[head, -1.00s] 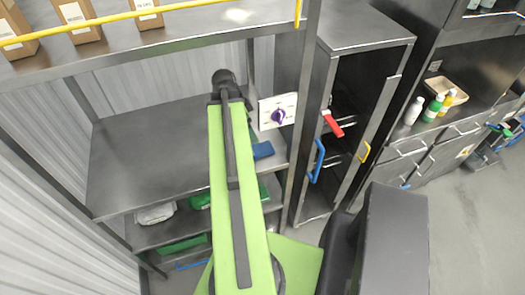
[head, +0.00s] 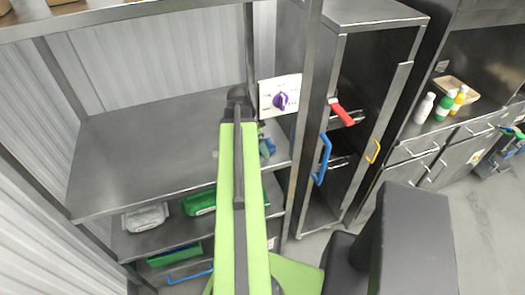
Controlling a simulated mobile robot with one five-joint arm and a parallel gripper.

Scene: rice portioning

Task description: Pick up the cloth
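A small blue piece (head: 268,148), which looks like the cloth, shows at the right end of the steel worktop (head: 140,150), just right of my arm. Part of it is hidden behind my arm, and its outline is too small to read well. My green arm (head: 239,200) reaches forward over the worktop to a dark joint. My gripper is hidden behind the arm, so I cannot see its fingers or whether it touches the cloth.
A panel with a purple knob (head: 280,101) is fixed beside a post right of the cloth. An open steel cabinet with a blue handle (head: 322,160) stands further right. Below are green containers (head: 200,202) and a grey one (head: 146,217). The worktop's left is clear.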

